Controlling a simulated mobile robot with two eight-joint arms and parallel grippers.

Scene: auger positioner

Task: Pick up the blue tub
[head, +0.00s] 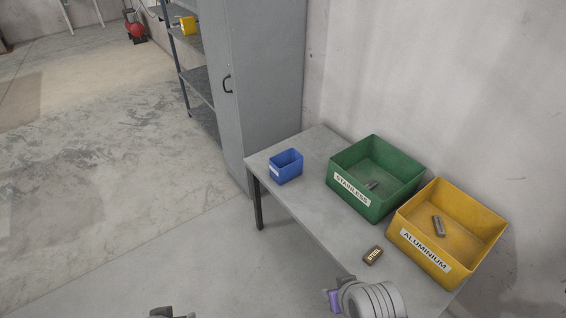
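The blue tub (286,167) is a small open-topped box with a white label on its front. It stands upright on the left end of the grey table (309,147), near the corner. No gripper touches it. At the bottom edge a dark part of my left gripper (172,313) just shows, well below and left of the tub; its fingers are mostly cut off. A grey ringed part of my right arm with a purple piece shows at the bottom, beside the table's front edge. Its gripper fingers cannot be made out.
A green STAINLESS bin (349,189) and a yellow ALUMINIUM bin (424,257) stand right of the tub, each holding metal. A brown STEEL block (373,255) lies in front. A grey cabinet (262,80) rises behind the table's left end.

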